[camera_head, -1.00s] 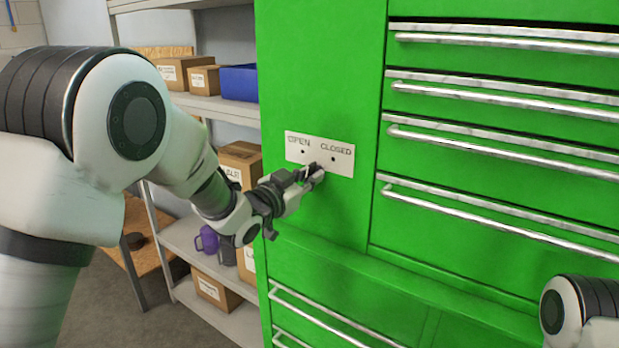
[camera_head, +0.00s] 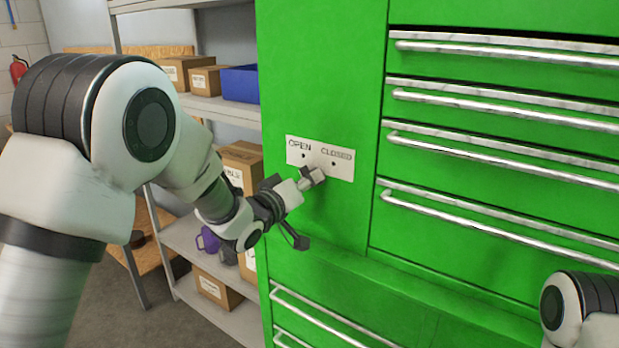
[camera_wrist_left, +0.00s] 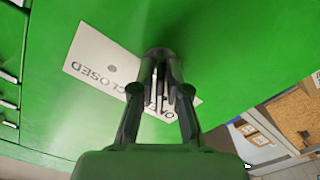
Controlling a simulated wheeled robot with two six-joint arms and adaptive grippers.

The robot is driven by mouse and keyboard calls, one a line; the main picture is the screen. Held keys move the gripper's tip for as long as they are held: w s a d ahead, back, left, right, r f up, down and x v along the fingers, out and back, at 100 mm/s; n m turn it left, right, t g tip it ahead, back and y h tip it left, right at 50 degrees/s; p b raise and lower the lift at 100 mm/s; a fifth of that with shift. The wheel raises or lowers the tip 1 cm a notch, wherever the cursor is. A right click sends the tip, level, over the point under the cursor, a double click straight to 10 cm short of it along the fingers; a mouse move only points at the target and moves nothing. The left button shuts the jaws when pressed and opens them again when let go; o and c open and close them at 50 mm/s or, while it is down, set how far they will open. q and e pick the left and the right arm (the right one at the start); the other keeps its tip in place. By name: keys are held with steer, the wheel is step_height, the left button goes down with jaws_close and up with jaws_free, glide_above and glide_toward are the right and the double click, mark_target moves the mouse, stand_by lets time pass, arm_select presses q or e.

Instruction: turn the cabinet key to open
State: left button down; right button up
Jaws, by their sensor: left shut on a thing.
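The green cabinet (camera_head: 320,70) carries a white plate (camera_head: 342,170) marked OPEN on the left and CLOSED on the right, each with a small dark dot. My left gripper (camera_head: 312,177) is at the plate's lower edge, between the two dots. It is shut on the key, which its fingers hide. In the left wrist view the gripper (camera_wrist_left: 160,85) covers part of the OPEN side of the plate (camera_wrist_left: 90,52), while CLOSED shows upside down. I cannot tell the key's exact angle. My right gripper is not in view; only part of that arm shows at the lower right.
Drawers with long metal handles (camera_head: 500,98) fill the cabinet's right side. A ledge (camera_head: 420,280) juts out below the plate. Shelves at the left hold cardboard boxes (camera_head: 240,165), a blue bin (camera_head: 240,83) and a purple mug (camera_head: 208,240).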

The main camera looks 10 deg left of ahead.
arm_select(q)
steer(key=shift+n, duration=0.8)
steer(key=c, duration=1.3)
jaws_free()
steer(key=v, duration=1.2)
steer(key=shift+f, duration=0.15)
steer(key=shift+w, duration=0.1)
